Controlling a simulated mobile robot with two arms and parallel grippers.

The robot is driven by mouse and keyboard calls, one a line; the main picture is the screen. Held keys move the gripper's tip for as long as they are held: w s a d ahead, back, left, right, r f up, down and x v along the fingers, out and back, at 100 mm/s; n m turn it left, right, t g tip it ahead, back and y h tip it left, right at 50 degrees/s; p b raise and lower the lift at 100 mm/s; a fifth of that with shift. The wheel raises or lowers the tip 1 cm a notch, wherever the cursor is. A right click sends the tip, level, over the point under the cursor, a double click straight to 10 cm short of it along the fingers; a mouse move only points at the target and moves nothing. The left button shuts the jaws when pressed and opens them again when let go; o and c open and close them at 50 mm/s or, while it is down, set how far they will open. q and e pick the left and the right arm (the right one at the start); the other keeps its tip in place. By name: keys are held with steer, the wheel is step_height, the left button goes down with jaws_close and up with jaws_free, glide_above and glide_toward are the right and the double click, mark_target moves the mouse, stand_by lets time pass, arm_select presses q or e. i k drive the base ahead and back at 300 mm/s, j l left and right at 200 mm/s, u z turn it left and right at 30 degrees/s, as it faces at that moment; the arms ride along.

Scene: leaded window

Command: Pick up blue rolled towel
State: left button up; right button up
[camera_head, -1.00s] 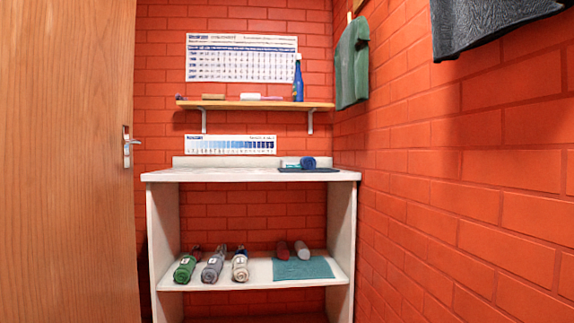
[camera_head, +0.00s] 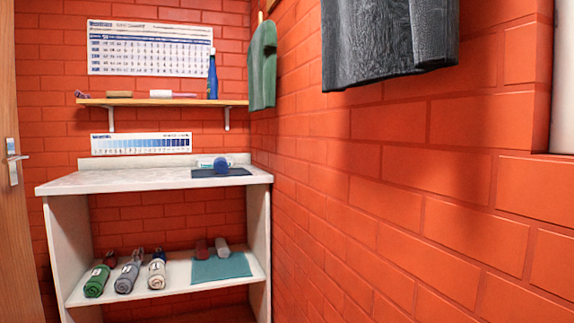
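A blue roll (camera_head: 221,163), which looks like the blue rolled towel, lies on a dark blue mat (camera_head: 235,172) on the white countertop (camera_head: 130,181), near its right end. Something pale lies against its left side, too small to tell what. Neither of my grippers is in view.
The lower shelf (camera_head: 180,278) holds a green roll (camera_head: 97,281), a grey roll (camera_head: 127,279), a whitish roll (camera_head: 157,275) and a teal mat (camera_head: 222,267). A wooden shelf (camera_head: 165,102) with a blue bottle (camera_head: 212,76) is above. The brick wall (camera_head: 400,220) runs close along the right.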

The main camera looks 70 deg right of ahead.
mark_target(221, 164)
steer(key=z, duration=0.45)
steer(key=i+l+z, duration=0.1)
steer(key=z, duration=0.35)
steer(key=i+z, duration=0.15)
steer(key=z, duration=0.75)
steer(key=i+j+z, duration=0.1)
steer(key=z, duration=0.3)
steer(key=i+j+z, duration=0.1)
steer(key=i+j, duration=0.75)
steer(key=i, duration=0.1)
